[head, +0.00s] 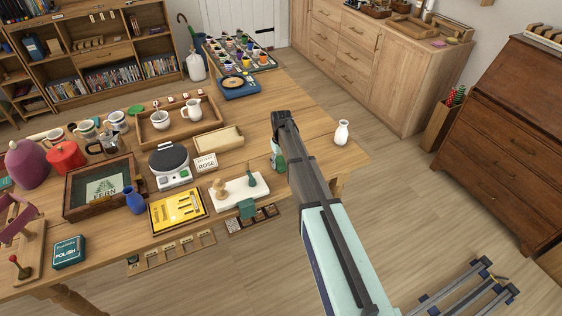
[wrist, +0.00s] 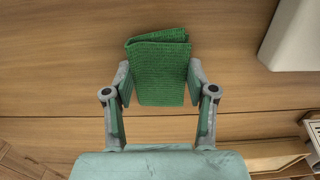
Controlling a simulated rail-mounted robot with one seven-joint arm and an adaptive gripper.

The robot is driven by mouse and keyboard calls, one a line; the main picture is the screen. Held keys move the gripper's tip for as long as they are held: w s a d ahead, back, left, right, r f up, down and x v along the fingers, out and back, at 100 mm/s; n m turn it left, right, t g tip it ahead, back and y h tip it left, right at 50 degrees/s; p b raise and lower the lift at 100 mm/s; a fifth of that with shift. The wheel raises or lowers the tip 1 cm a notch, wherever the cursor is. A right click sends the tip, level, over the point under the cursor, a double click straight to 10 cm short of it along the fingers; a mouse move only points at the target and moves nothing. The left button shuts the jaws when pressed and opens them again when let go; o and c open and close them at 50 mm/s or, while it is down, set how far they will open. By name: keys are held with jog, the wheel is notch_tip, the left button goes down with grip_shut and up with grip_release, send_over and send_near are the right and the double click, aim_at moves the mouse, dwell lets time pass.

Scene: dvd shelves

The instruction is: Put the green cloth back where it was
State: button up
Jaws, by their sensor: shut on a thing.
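The green cloth (wrist: 160,72) is a folded, ribbed piece of fabric in the middle of the wrist view. My gripper (wrist: 158,88) is shut on it, with one finger at each side, and the cloth extends past the fingertips. Wooden planks lie behind the cloth; I cannot tell whether it touches them. In the head view my gripper (head: 277,156) is at the right part of the table, right of the white board (head: 230,194). My arm hides much of it there, and I cannot make out the cloth clearly.
The wooden table (head: 316,128) has bare room near the white vase (head: 342,133). A wooden tray (head: 219,140), a ROSE card (head: 206,163) and a scale (head: 169,163) stand left of my gripper. A dark green thing (head: 247,208) is at the white board's front edge.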

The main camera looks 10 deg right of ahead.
aim_at(281, 162)
jog(key=shift+f, duration=0.15)
jog(key=o, duration=1)
notch_tip(281, 162, up, 12)
jog(key=b, duration=0.3)
jog(key=shift+b, duration=0.35)
